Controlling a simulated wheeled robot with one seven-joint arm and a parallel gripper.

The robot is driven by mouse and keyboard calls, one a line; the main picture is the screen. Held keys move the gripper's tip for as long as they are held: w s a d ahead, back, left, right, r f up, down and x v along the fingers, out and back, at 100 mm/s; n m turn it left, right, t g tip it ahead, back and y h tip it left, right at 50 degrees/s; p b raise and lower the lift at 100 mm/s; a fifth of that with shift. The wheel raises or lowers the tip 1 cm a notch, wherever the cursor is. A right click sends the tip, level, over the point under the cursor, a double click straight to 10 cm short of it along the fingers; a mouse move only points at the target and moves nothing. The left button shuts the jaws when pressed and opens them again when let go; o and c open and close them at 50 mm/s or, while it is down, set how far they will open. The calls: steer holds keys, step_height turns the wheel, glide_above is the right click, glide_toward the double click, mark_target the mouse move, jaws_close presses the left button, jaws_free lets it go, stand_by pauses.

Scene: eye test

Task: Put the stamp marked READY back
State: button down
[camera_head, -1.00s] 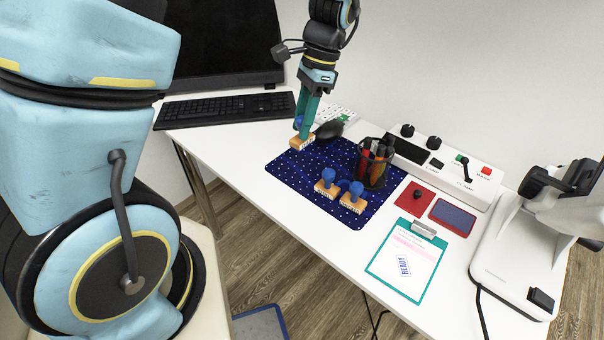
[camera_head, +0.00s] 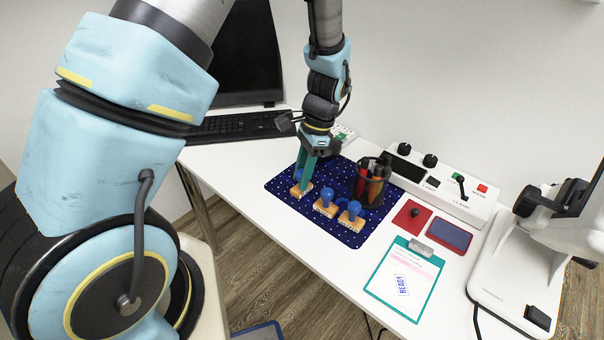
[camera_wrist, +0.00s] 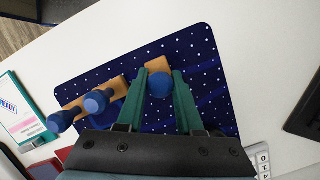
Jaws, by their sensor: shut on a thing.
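My gripper (camera_head: 303,180) is shut on a stamp (camera_head: 301,190) with a wooden base and blue knob. It holds the stamp at the left part of the dark blue dotted mat (camera_head: 345,238); the base looks upright, at or just above the mat. In the wrist view the held stamp's blue knob (camera_wrist: 160,86) sits between the green fingers. Two similar stamps, one in the middle (camera_head: 325,205) and one on the right (camera_head: 350,216), stand on the mat to its right. I cannot read the markings on any stamp base.
A pen cup (camera_head: 370,185) stands on the mat behind the stamps. A red pad (camera_head: 411,214), a blue ink pad (camera_head: 449,235) and a clipboard (camera_head: 427,262) with READY printed on its sheet lie to the right. A control box (camera_head: 440,190) is behind. The mat's front left is clear.

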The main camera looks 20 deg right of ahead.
steer(key=c, duration=0.6)
jaws_free()
steer(key=shift+f, duration=0.1)
steer(key=shift+o, duration=0.2)
steer(key=b+v, duration=0.2)
steer(key=v, duration=1)
steer(key=a+r+n+t+h, duration=0.2)
steer(key=a+n, duration=1.4)
steer(key=a, duration=1.2)
steer(key=shift+a+n+t+h, duration=0.3)
steer(key=shift+a+h, duration=0.1)
steer(key=shift+h, duration=0.3)
steer(key=shift+w, duration=0.15)
